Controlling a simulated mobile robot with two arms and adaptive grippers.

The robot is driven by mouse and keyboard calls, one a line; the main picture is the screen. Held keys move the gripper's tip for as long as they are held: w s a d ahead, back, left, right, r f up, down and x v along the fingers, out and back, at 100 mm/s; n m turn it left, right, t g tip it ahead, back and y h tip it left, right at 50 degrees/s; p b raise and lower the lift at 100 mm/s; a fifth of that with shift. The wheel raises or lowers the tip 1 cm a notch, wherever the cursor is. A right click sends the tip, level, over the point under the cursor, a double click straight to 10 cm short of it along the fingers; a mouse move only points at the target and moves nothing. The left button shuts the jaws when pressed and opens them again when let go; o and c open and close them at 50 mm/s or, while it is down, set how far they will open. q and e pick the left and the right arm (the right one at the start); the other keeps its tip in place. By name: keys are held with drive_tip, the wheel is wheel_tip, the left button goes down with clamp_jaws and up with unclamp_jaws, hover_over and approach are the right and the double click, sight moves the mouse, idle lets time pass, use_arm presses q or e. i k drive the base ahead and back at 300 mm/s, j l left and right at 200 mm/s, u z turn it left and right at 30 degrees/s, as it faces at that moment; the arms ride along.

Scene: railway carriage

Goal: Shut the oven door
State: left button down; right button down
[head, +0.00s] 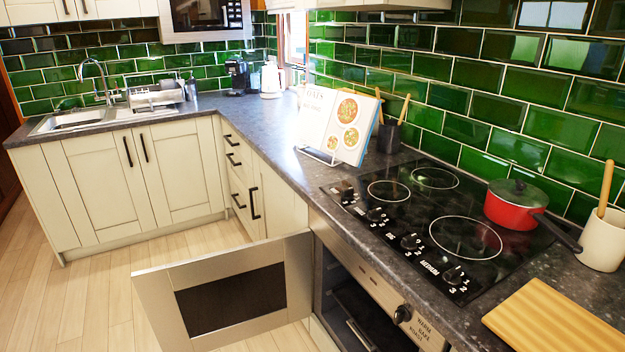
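The oven door (225,296) stands open in the head view. It is a silver panel with a dark window, swung out to the left from its hinge side near the lower cabinets. The oven (362,308) is below the counter, with its dark inside and a rack partly visible. A black oven knob (402,314) sits on the silver front panel at the right of the opening. Neither of my grippers shows in this view.
A black hob (440,222) with a red pot (515,204) lies above the oven. A recipe book (338,122), a utensil pot (389,136), a cream crock (602,240) and a wooden board (555,322) stand on the counter. The wooden floor (100,295) left of the door is clear.

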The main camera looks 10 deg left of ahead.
sight(209, 302)
drive_tip(key=i+j+u, duration=0.9)
drive_tip(key=j, duration=0.15)
drive_tip(key=i+j+u, duration=0.3)
drive_tip(key=u, duration=0.15)
drive_tip(key=i+j+u, duration=0.1)
drive_tip(key=i+u, duration=0.35)
drive_tip(key=i, duration=0.15)
drive_tip(key=i+z, duration=0.3)
drive_tip(key=i+j+z, duration=0.3)
drive_tip(key=i+z, duration=0.15)
drive_tip(key=z, duration=0.25)
drive_tip(key=i+j+z, duration=0.1)
drive_tip(key=z, duration=0.3)
drive_tip(key=i+j+z, duration=0.1)
drive_tip(key=z, duration=0.3)
drive_tip(key=i+j+z, duration=0.15)
drive_tip(key=z, duration=0.25)
drive_tip(key=j+z, duration=0.15)
drive_tip(key=z, duration=0.3)
drive_tip(key=i+j+z, duration=0.15)
drive_tip(key=z, duration=0.3)
drive_tip(key=i+j+z, duration=0.1)
drive_tip(key=j+z, duration=0.25)
drive_tip(key=z, duration=0.15)
drive_tip(key=j+z, duration=0.25)
drive_tip(key=z, duration=0.2)
drive_tip(key=i+j+z, duration=0.1)
drive_tip(key=j+z, duration=0.25)
drive_tip(key=z, duration=0.15)
